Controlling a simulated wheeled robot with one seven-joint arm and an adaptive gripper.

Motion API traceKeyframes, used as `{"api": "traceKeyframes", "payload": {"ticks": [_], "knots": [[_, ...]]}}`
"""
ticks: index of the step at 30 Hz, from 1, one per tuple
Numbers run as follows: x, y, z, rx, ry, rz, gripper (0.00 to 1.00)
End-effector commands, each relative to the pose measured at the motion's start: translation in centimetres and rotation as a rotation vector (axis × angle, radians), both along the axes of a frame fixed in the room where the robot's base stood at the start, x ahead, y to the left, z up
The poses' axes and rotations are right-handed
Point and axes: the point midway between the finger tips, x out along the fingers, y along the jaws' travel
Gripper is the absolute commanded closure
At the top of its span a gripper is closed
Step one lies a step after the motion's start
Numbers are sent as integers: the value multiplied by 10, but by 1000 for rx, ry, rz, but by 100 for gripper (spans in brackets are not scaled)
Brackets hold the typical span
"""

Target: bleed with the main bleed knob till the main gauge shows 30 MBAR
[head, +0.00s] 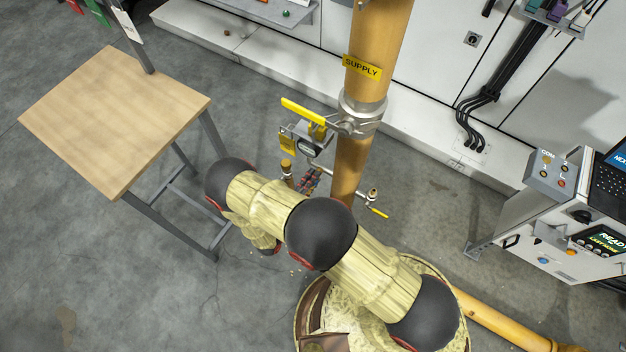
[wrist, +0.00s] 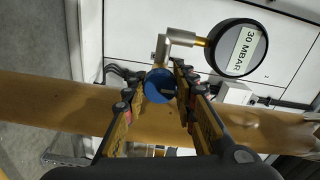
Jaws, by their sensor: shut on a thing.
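In the wrist view a blue round knob (wrist: 160,86) sits between the fingertips of my gripper (wrist: 156,80), which is shut on it with one finger on each side. A metal elbow fitting rises behind the knob and leads to a round black-rimmed gauge (wrist: 237,48). The gauge carries a white strip reading "30 MBAR"; I cannot make out a needle. In the head view my gripper (head: 309,181) is a small dark and red shape beside the yellow pipe, partly behind my arm. The knob cannot be made out there.
The upright yellow pipe (head: 374,45) bears a "SUPPLY" label and a yellow-handled valve (head: 303,111). A smaller yellow lever (head: 379,213) is lower right. A wooden table (head: 115,115) stands left, a grey console (head: 560,215) right. White cabinets line the back. Floor between table and cabinets is mostly clear.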

Motion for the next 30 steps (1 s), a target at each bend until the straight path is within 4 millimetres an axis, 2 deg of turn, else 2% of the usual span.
{"api": "traceKeyframes", "payload": {"ticks": [8,9,19,30], "knots": [[1,1,-1,1,1,4,98],[1,1,-1,1,1,4,72],[0,1,0,1,1,2,54],[-3,3,0,0,0,2,54]]}}
